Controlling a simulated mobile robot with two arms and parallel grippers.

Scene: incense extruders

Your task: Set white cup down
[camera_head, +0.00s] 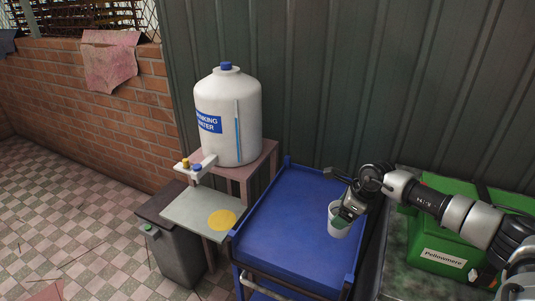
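The white cup (337,231) is upright over the right part of the blue cart top (285,233). I cannot tell whether its base touches the surface. My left gripper is not in view.
A large white drinking water jug (232,118) with a tap stands on a pinkish stand (262,158) at left. A low shelf (194,215) bears a yellow disc (221,220). A grey bin (172,240) is below. Green crates (440,235) stand right. The cart's left and middle are clear.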

